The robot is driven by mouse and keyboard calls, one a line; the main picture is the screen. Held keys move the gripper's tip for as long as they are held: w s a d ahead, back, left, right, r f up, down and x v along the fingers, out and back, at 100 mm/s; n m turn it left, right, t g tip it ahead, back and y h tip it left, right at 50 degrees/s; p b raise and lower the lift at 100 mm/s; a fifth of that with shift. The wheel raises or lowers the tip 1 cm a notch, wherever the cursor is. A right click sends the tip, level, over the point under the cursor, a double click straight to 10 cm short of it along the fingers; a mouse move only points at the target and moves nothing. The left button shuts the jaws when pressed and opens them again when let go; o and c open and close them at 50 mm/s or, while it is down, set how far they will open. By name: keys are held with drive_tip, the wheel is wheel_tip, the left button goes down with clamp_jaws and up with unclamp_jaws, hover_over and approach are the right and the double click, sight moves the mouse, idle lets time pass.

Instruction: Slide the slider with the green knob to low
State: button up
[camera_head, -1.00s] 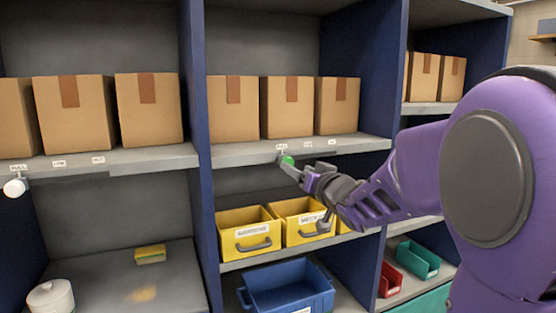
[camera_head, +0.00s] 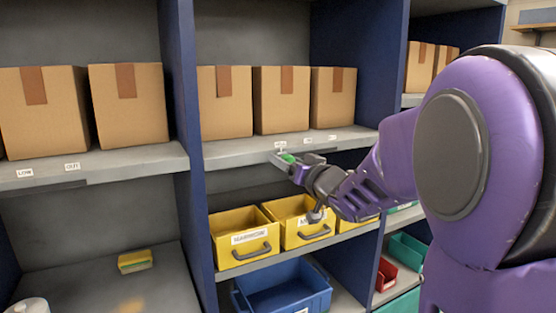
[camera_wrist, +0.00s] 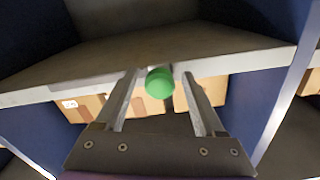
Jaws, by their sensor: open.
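The slider's green knob (camera_head: 288,158) sits at the front edge of the middle shelf (camera_head: 240,155), beneath the leftmost of three small white labels (camera_head: 280,145). The label lettering is too small to read in the head view. My gripper (camera_head: 284,161) is at the knob, with its fingers pointing at the shelf edge. In the wrist view the green knob (camera_wrist: 160,81) shows between the two spread fingertips of my open gripper (camera_wrist: 160,74), with a gap on each side. I cannot tell exactly how deep it sits between them.
Cardboard boxes (camera_head: 281,100) stand on the shelf above. Yellow bins (camera_head: 245,238) and a blue bin (camera_head: 284,289) sit below my gripper. Dark blue uprights (camera_head: 176,80) bound the bay. The left shelf carries LOW (camera_head: 25,173) and OUT (camera_head: 72,166) labels.

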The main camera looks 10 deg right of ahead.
idle(0.3)
clamp_jaws()
idle(1.3)
